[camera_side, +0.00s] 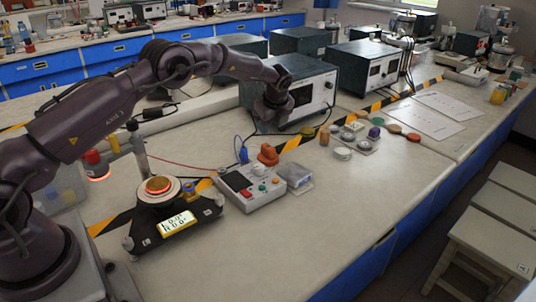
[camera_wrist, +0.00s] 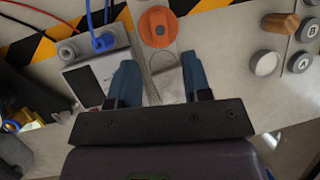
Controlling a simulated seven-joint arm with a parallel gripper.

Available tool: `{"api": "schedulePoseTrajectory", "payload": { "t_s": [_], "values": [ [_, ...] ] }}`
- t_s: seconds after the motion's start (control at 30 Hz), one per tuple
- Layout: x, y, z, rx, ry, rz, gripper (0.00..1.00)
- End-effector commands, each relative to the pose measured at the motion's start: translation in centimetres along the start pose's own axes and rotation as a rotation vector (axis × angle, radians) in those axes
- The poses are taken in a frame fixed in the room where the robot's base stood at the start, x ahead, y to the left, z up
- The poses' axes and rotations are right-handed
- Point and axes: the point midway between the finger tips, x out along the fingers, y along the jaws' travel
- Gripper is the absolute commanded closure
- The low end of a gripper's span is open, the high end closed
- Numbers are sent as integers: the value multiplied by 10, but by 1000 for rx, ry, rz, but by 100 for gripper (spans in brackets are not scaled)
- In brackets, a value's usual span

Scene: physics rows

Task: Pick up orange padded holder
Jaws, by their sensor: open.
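The orange holder (camera_side: 267,154) stands on the bench behind the control box with the knobs and meter. In the wrist view the orange holder (camera_wrist: 158,27) is at the top centre, beyond my fingertips, with a round knob-like face. My gripper (camera_wrist: 162,78) is open, with a blue finger on each side and nothing held between them. A clear, pale block lies below the orange holder, between the fingers in that view. In the side view my gripper (camera_side: 275,112) hangs above and behind the holder, apart from it. Its fingers are hard to make out there.
The control box (camera_side: 250,186) and a clear box (camera_side: 294,178) sit close in front. Small labelled pots (camera_side: 358,136) stand to the right. Large instruments (camera_side: 308,95) stand behind. The front right bench is clear.

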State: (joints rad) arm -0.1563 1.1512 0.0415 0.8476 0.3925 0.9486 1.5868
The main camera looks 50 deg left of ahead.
Motion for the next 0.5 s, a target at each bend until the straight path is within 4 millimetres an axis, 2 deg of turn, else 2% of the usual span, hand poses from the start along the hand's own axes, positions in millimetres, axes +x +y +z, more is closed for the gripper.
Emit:
{"api": "schedulePoseTrajectory", "payload": {
  "t_s": [0.03,0.2,0.5],
  "values": [
    [13,1,0,-1,0,4,55],
    [42,1,-1,-2,1,1,55],
    [65,2,-4,-3,1,2,55]
  ]
}}
